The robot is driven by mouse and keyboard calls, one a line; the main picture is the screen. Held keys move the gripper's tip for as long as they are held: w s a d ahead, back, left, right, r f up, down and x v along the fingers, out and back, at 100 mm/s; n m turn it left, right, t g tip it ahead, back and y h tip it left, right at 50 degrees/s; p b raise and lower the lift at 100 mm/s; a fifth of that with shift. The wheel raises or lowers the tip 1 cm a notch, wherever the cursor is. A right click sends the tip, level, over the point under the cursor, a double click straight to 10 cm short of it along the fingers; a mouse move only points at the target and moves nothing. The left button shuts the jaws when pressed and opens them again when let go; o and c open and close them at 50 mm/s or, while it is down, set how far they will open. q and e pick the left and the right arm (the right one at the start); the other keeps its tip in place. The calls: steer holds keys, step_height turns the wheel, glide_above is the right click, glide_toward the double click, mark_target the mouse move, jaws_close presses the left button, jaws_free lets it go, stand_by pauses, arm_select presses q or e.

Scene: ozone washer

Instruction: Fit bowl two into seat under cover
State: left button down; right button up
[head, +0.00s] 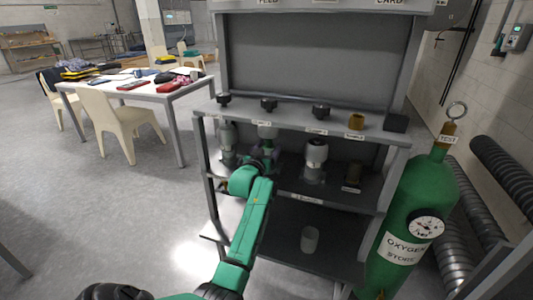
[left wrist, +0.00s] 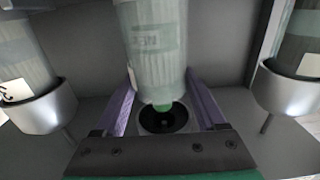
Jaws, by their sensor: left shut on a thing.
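In the left wrist view a translucent, pale green-grey cylinder with a label, which I take as bowl two (left wrist: 158,45), stands between the purple-grey fingers of my left gripper (left wrist: 163,95). The gripper is shut on it. Its green end tip points at a dark round seat (left wrist: 163,119); whether they touch I cannot tell. In the head view my left gripper (head: 262,157) is at the rack's middle shelf, and the pale body of the bowl (head: 266,131) shows just above it. The cover is not clearly told apart. My right gripper is not in view.
Similar bowls in metal collars stand close on both sides, at left (left wrist: 38,105) and right (left wrist: 290,90). The grey rack (head: 300,125) carries several knobs. A clear jar (head: 310,240) stands on the lower shelf. A green oxygen cylinder (head: 405,215) stands at right.

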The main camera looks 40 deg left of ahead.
arm_select(q)
steer(key=shift+w+a+f, duration=0.1)
steer(key=shift+w, duration=0.1)
stand_by(0.6)
jaws_free()
steer(key=shift+f, duration=0.1)
steer(key=shift+s, duration=0.3)
steer(key=v, duration=1.4)
